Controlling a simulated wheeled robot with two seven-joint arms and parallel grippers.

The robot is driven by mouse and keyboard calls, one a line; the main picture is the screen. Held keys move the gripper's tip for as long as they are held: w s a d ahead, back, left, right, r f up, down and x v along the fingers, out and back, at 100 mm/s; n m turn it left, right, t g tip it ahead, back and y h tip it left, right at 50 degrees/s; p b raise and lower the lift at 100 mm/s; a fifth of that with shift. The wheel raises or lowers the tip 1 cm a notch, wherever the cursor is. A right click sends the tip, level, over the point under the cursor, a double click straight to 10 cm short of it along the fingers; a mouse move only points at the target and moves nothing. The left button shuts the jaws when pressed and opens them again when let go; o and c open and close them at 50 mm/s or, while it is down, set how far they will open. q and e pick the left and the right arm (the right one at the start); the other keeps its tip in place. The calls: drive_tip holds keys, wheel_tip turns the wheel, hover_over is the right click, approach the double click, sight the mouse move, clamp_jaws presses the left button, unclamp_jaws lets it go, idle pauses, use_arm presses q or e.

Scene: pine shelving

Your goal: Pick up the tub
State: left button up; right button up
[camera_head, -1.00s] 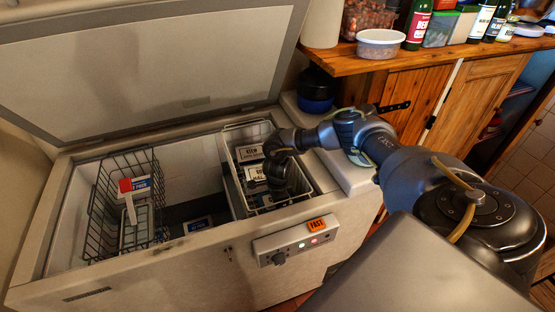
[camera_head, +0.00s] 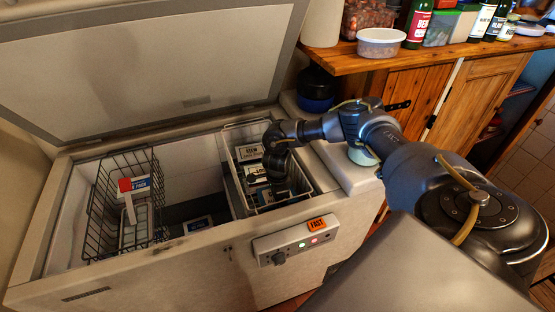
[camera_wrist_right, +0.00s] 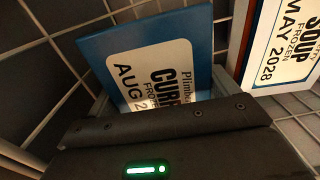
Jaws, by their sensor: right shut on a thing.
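A tub with a blue lid (camera_wrist_right: 112,44) and a white label reading CURRY, FROZEN and AUG stands close in front of my right gripper (camera_wrist_right: 165,112) in the right wrist view. The gripper is shut on this tub; its dark body hides the tub's lower part. In the head view my right gripper (camera_head: 279,185) reaches down into the white wire basket (camera_head: 302,190) at the right of the open chest freezer. The held tub is mostly hidden there by the gripper. My left gripper is not in view.
A tub labelled SOUP (camera_wrist_right: 287,45) stands close on the right in the wrist view. A tub labelled STEW (camera_head: 249,152) lies at the back of the basket. A dark wire basket (camera_head: 103,215) hangs at the freezer's left. The freezer lid (camera_head: 150,65) stands open behind.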

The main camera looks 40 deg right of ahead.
wheel_tip(320, 180, up, 15)
drive_tip(key=b, duration=0.1)
drive_tip(key=shift+r, duration=0.2)
